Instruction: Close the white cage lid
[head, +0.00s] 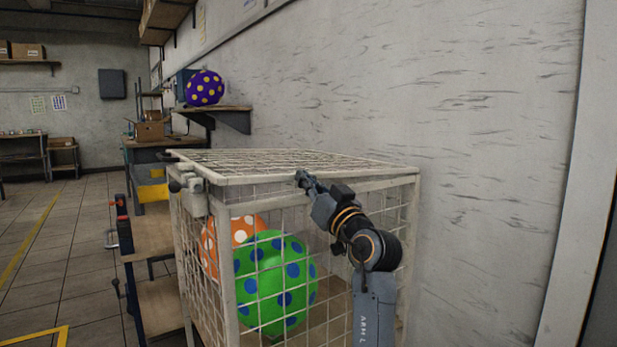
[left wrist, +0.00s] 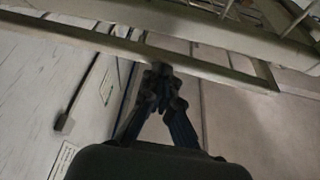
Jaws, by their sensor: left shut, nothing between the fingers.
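The white wire cage (head: 228,260) stands against the wall in the head view. In the left wrist view the shut fingertips (left wrist: 160,72) are close to a pale bar, with mesh above. A latch-like fitting (head: 190,180) sits at the cage's left corner. My right gripper is not in view.
A wooden shelf unit (head: 152,235) stands close left; floor is open beyond.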

